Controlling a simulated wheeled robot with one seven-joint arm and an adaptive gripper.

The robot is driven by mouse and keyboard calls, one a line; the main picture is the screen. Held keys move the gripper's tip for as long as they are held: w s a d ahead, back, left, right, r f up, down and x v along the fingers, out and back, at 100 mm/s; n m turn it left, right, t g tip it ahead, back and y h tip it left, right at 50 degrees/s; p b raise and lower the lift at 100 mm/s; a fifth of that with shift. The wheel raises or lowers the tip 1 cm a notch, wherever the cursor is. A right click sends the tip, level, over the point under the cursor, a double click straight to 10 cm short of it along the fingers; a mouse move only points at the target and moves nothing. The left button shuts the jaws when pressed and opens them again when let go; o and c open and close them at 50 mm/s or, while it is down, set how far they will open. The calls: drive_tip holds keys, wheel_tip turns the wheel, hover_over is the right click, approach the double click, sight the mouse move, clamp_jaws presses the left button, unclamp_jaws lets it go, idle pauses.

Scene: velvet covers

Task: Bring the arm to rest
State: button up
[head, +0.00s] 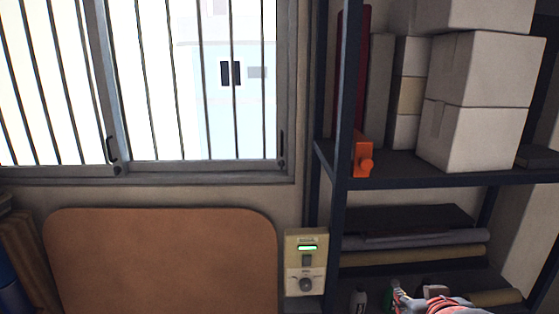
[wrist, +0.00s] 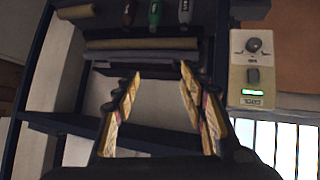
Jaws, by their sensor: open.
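My gripper (wrist: 161,72) shows in the wrist view with its two patterned, yellowish fingers spread apart. Nothing is between the fingers. They stand in front of the dark shelf rack (wrist: 72,125), which appears upside down in this view. In the head view, a reddish and grey shape (head: 445,304) shows at the bottom right edge, in front of the lower shelf; it is mostly cut off, and I cannot tell which part of my arm it is.
A control panel (head: 306,262) with a green light is beside the rack; it also shows in the wrist view (wrist: 251,78). White boxes (head: 480,70) and an orange object (head: 362,156) sit on the shelf. Rolls (head: 420,254) lie below. A brown board (head: 160,262) stands under the barred window.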

drive_tip(key=s+a+f+g+y+b, duration=0.1)
drive_tip(key=s+a+f+b, duration=0.2)
drive_tip(key=f+b, duration=0.4)
drive_tip(key=s+a+f+g+y+b, duration=0.1)
drive_tip(key=s+f+b, duration=0.5)
drive_tip(key=f, duration=0.8)
drive_tip(key=s+a+f+n+g+y+b, duration=0.1)
drive_tip(key=s+a+f+b, duration=0.4)
drive_tip(key=f+b, duration=0.5)
drive_tip(key=shift+a+f+g, duration=0.3)
drive_tip(key=shift+f+g, duration=0.05)
drive_tip(key=shift+g, duration=0.35)
